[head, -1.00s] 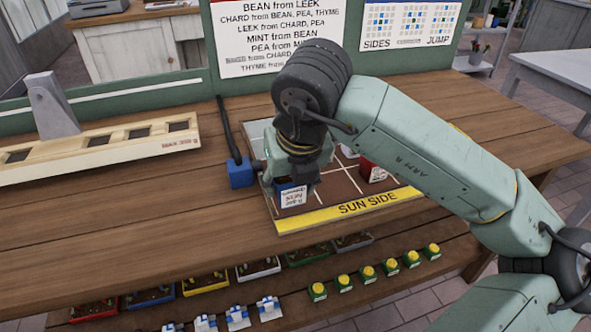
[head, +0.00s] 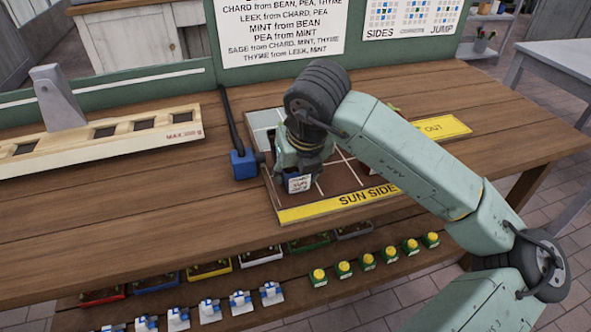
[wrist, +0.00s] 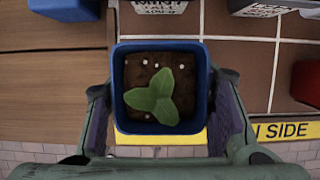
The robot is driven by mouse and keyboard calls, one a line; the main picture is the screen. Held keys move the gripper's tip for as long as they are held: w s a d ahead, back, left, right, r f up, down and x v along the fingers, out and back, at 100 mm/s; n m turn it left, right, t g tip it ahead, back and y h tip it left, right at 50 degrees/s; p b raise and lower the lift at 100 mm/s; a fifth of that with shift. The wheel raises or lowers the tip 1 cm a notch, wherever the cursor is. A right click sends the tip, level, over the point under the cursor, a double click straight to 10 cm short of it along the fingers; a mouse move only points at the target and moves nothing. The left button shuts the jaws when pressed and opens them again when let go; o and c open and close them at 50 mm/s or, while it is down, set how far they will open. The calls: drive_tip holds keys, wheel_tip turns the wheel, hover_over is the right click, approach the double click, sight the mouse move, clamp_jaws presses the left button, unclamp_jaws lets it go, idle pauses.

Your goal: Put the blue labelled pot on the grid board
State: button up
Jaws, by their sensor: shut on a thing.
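The blue labelled pot (head: 300,182) has a white label on its front. In the wrist view the blue pot (wrist: 160,45) is seen from above, with dark soil, white specks and a green seedling in it. My gripper (head: 299,172) is shut on the pot, one finger on each side of it. The pot is upright over the near left part of the brown grid board (head: 330,190). I cannot tell whether its base touches the board. My gripper and arm hide much of the board.
A yellow SUN SIDE strip (head: 345,201) edges the board's front. A red thing (wrist: 307,82) and other labelled pots (wrist: 160,6) stand on the board. A blue block with a dark handle (head: 244,164) is left of the board. A wooden slotted rack (head: 100,145) stands further left.

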drive_tip(key=shift+f, duration=0.15)
drive_tip(key=o, duration=1.3)
drive_tip(key=shift+o, duration=0.2)
drive_tip(key=shift+s+r, duration=0.1)
drive_tip(key=shift+r, duration=0.4)
drive_tip(key=v, duration=1.1)
drive_tip(key=shift+r+b, duration=0.2)
drive_tip(key=shift+b, duration=0.25)
drive_tip(key=shift+s, duration=0.1)
